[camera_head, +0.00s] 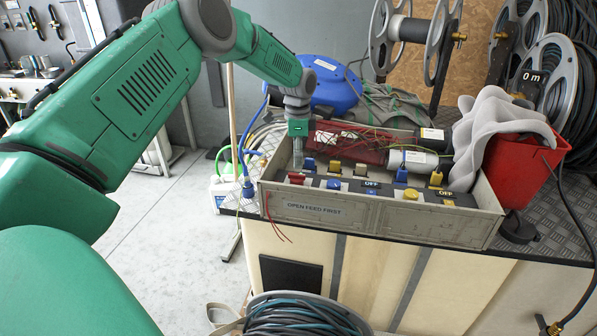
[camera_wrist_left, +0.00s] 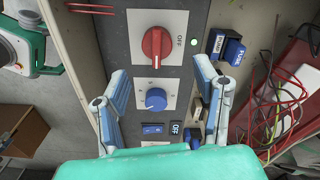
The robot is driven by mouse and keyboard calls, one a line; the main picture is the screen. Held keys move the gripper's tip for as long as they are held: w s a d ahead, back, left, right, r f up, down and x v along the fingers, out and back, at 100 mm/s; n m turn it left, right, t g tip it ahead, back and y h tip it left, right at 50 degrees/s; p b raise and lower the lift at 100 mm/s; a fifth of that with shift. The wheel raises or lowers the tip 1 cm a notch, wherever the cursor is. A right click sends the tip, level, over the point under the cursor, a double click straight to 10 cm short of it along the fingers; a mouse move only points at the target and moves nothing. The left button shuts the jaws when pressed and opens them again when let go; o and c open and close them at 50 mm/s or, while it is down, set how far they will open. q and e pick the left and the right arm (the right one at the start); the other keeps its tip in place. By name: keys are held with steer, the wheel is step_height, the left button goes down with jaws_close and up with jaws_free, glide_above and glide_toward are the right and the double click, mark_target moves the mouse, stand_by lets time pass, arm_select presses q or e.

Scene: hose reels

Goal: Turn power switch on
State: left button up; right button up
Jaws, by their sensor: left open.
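A red rotary switch (camera_wrist_left: 156,46) marked OFF sits on a grey panel in the left wrist view, its grip bar lying lengthwise along the panel. It also shows as a small red knob (camera_head: 296,178) at the left end of the grey control box (camera_head: 330,212) in the head view. I cannot tell for sure that it is the power switch. A blue round knob (camera_wrist_left: 156,99) sits nearer the wrist. My left gripper (camera_wrist_left: 160,76) is open and empty, its fingers on either side of the panel, short of the red switch. In the head view the left gripper (camera_head: 297,152) hangs above the box's left end.
The box holds several blue and yellow controls, OFF labels and a red part with loose wires (camera_head: 350,142). Blue plugs (camera_wrist_left: 235,52) stand beside the panel. A grey cloth (camera_head: 490,135) and red bucket (camera_head: 520,170) are at the right, a blue reel (camera_head: 335,85) behind.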

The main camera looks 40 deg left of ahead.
arm_select(q)
steer(key=shift+a+r, duration=0.15)
steer(key=shift+r, duration=1.65)
